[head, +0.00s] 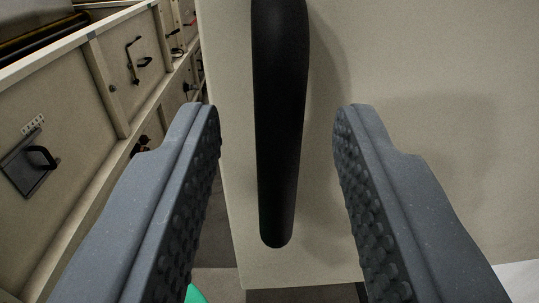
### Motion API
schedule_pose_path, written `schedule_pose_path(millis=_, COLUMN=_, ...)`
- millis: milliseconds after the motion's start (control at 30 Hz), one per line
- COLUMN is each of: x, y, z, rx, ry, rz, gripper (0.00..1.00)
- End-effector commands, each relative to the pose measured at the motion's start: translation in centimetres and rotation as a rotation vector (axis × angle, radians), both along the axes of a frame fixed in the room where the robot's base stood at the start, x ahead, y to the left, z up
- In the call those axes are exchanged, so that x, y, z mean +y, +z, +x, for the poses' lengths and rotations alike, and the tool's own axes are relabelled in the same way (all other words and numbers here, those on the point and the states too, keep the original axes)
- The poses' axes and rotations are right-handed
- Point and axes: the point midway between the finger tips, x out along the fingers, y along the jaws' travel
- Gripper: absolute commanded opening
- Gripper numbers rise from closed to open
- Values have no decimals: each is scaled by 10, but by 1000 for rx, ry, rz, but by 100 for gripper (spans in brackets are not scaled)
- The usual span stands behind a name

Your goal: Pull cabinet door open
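The cabinet door (420,60) is a beige panel that fills the middle and right of the view. Its black vertical handle (281,120) hangs down from the top of the picture and ends in a rounded lower tip. My gripper (276,125) is open, with one grey, studded finger on each side of the handle. I cannot tell how far the fingertips are from the door along the line of sight.
A row of beige hopper panels (75,130) runs back on the left, with black latches (35,160) and a bent handle (135,60). The door's left and bottom edges are in view, with dark floor below. A green thing (195,294) shows at the bottom.

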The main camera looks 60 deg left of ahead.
Motion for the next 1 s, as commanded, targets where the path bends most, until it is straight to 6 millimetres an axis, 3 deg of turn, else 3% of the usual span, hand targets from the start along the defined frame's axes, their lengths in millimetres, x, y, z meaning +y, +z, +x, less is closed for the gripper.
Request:
schedule_pose_path(millis=400, x=-66, y=2, z=-43, rx=-2, ry=-3, rz=3, gripper=34)
schedule_pose_path(millis=700, x=-88, y=1, z=-60, rx=-4, ry=2, rz=1, gripper=34)
schedule_pose_path(millis=1000, x=-91, y=-1, z=-61, rx=0, ry=1, rz=0, gripper=34)
